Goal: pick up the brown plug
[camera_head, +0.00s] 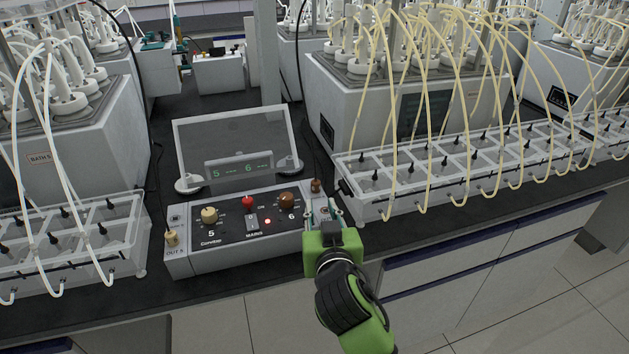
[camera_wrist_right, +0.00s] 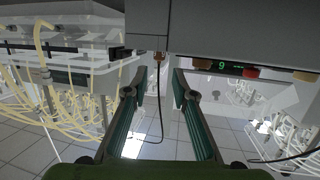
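The brown plug (camera_head: 316,186) stands at the right end of the control box (camera_head: 180,262), near its back corner, with a dark cable running from it. In the wrist view the plug (camera_wrist_right: 158,58) shows small between my fingertips at the edge of the grey box (camera_wrist_right: 230,35), with its cable trailing away. My right gripper (camera_head: 323,212) is at the box's right end, just in front of the plug. The wrist view shows its two fingers (camera_wrist_right: 158,90) apart with nothing held; I cannot tell whether they flank the plug. My left gripper is not in view.
A cream plug (camera_head: 171,238) sits at the box's left end. The box carries a cream knob (camera_head: 209,215), a red button (camera_head: 247,202) and a brown knob (camera_head: 287,200). A clear panel (camera_head: 238,140) stands behind. Tubed bottle racks (camera_head: 385,215) stand close on the right.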

